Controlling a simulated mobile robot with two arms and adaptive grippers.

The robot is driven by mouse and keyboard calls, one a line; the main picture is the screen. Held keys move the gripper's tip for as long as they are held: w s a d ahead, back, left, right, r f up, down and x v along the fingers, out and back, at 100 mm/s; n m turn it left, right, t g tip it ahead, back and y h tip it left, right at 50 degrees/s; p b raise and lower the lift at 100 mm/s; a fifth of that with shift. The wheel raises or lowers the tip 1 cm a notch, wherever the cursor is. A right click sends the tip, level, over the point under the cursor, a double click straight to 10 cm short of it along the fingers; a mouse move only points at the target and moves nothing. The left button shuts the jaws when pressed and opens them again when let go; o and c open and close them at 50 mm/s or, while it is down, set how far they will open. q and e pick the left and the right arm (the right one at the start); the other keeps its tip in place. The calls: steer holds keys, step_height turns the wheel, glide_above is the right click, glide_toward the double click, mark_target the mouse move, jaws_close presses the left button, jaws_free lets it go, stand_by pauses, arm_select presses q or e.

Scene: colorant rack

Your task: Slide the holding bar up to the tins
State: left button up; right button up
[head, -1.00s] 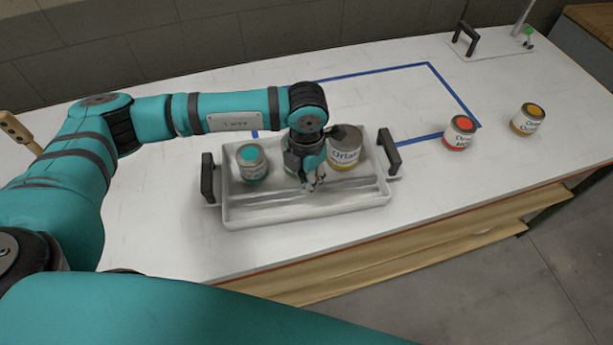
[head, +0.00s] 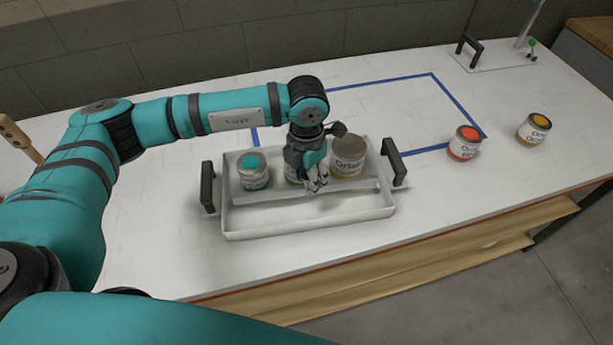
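A white tray (head: 310,229) with a dark handle at each end stands on the table. Three tins are in its back part: a small teal-topped tin (head: 254,173) at left, a middle tin (head: 292,172) mostly hidden by my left gripper, and a larger tan-topped tin (head: 348,157) at right. The pale holding bar (head: 262,197) runs across the tray close in front of the tins; whether it touches them is unclear. My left gripper (head: 317,186) points down at the bar's middle; its fingers are too small to tell open or shut. My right gripper is not in view.
A red-topped tin (head: 464,143) and a yellow-topped tin (head: 534,128) stand on the table to the right. Blue tape (head: 455,102) marks a clear rectangle behind the tray. A plate with a dark handle (head: 470,45) lies at the far right back.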

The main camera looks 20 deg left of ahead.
arm_select(q)
steer(key=shift+o, duration=0.7)
step_height(320, 180, up, 12)
